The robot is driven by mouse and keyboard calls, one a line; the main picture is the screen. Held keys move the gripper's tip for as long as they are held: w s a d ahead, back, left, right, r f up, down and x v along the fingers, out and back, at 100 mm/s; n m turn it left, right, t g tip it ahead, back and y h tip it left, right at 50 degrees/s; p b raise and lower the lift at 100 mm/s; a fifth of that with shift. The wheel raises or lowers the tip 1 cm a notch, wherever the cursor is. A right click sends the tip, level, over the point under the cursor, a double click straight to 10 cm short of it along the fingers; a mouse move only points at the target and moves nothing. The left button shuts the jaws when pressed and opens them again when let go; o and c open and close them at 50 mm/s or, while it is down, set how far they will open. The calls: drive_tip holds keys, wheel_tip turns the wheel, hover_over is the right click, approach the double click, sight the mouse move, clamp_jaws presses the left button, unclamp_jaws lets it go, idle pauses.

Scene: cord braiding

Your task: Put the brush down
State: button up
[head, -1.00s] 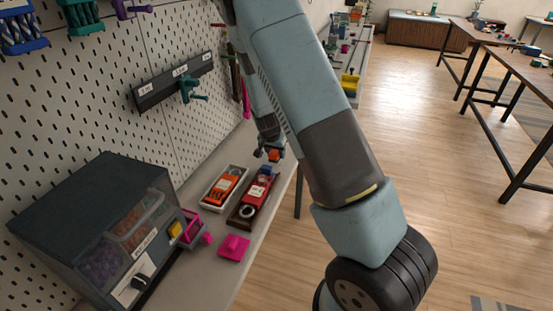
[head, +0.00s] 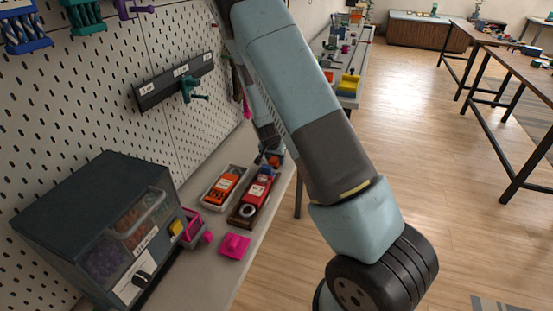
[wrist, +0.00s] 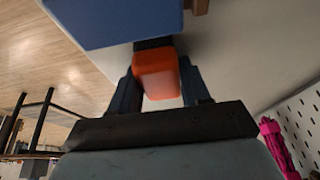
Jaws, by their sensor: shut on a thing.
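My gripper (wrist: 165,90) is shut on a small orange block-shaped piece, which I take to be the brush (wrist: 157,76). A dark band lies just beyond the orange part, and a large blue block (wrist: 115,18) fills the top of the wrist view. I cannot tell whether the blue block belongs to the brush. In the head view my gripper (head: 271,157) is small and partly hidden by my arm, low over the far end of the brown tray (head: 233,222). The orange piece (head: 275,160) shows at it. Contact with a surface cannot be told.
The brown tray holds a red tool (head: 258,190). A pale tray with an orange tool (head: 223,186) lies left of it. A magenta piece (head: 234,246) and a dark bin box (head: 90,210) are nearer. A pegboard (head: 110,60) stands along the left.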

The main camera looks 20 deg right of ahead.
drive_tip(key=shift+s+f, duration=0.35)
drive_tip(key=shift+f, duration=0.2)
drive_tip(key=o, duration=1.2)
drive_tip(key=shift+s, duration=0.1)
drive_tip(key=shift+d, duration=0.1)
drive_tip(key=shift+w+r, duration=0.2)
drive_tip(key=shift+r, duration=0.3)
drive_tip(key=s+a+r+n+y, duration=0.1)
drive_tip(key=s+r, duration=0.4)
drive_tip(key=r, duration=0.7)
drive_tip(key=s+a+r+y, duration=0.1)
drive_tip(key=s+r, duration=0.4)
drive_tip(key=r, duration=0.6)
drive_tip(key=s+r+n, duration=0.2)
drive_tip(key=s+r, duration=0.3)
drive_tip(key=s, duration=0.3)
drive_tip(key=s+d+r+n+t, duration=0.1)
drive_tip(key=s+r+n, duration=0.1)
drive_tip(key=s+r, duration=0.4)
drive_tip(key=s+d+r+n+t, duration=0.1)
drive_tip(key=s+r, duration=0.5)
drive_tip(key=s, duration=0.6)
drive_tip(key=shift+s+r+n+y, duration=0.15)
drive_tip(key=shift+s+n+y, duration=0.15)
drive_tip(key=shift+n, duration=0.3)
